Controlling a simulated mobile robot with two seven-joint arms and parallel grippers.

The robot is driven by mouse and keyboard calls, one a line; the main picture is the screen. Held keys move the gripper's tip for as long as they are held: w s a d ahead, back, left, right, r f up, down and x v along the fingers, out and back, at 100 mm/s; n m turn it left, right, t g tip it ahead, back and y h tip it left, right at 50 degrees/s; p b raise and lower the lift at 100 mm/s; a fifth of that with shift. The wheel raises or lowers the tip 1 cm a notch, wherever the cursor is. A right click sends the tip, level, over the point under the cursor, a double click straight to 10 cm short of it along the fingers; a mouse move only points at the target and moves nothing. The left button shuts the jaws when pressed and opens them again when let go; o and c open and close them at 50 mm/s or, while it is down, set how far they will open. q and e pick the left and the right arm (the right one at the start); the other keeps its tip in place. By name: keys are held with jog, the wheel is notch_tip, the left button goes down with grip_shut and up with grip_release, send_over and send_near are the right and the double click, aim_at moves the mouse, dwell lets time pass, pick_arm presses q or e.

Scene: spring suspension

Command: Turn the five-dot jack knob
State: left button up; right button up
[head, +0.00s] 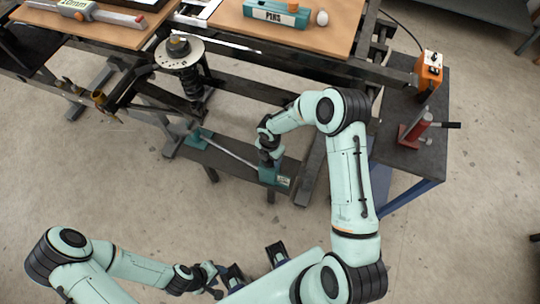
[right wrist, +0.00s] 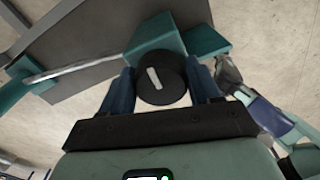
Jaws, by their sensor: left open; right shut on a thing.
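A teal jack (head: 271,175) stands at the right end of a low dark beam, at one end of a thin metal rod (head: 232,151). The right wrist view shows its teal block (right wrist: 155,38) and a round black knob (right wrist: 160,88) with a white bar mark. My right gripper (head: 267,157) is shut on this knob, with one dark blue finger on each side (right wrist: 162,92). I cannot make out any dots, so I cannot tell whether this is the five-dot knob. My left gripper (head: 216,281) is open and empty at the lower left, far from the jack.
A coil spring with a round top plate (head: 179,53) stands on the frame at upper left. Wooden boards (head: 322,30) lie along the top, one bearing a teal PINS box (head: 277,12). A dark cart (head: 432,160) with a red tool stands right.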

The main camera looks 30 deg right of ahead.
pick_arm(q)
jog(key=shift+w+r, duration=0.1)
jog(key=shift+r, duration=0.15)
pick_arm(e)
jog(key=shift+n, duration=0.4)
jog(key=o, duration=1)
pick_arm(q)
jog(key=shift+w+r+p, duration=0.35)
jog(key=shift+r+p, duration=0.4)
jog(key=shift+p, duration=0.05)
pick_arm(e)
notch_tip(320, 180, up, 13)
jog(key=shift+r, duration=0.2)
